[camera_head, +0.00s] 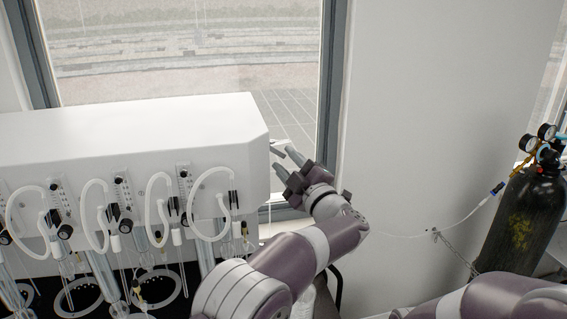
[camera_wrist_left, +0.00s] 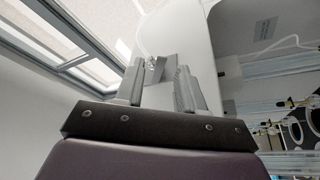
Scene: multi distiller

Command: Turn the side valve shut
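The side valve (camera_head: 277,146) is a small light-coloured fitting on the right end of the white distiller housing (camera_head: 150,135). My left gripper (camera_head: 287,163) is just to the right of that end, its fingers pointing towards it. In the left wrist view the gripper (camera_wrist_left: 158,80) has its two grey fingers apart with a gap between them. A small metallic part that looks like the valve (camera_wrist_left: 153,66) shows in line with the gap, near the fingertips. I cannot tell whether the fingers touch it. My right gripper is out of view.
Several white looped hoses (camera_head: 160,210) and glass tubes hang along the housing's front. A window (camera_head: 190,50) is behind. A black gas cylinder (camera_head: 525,220) with gauges stands at the far right, with a thin line (camera_head: 455,222) running from it. Wall space between is clear.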

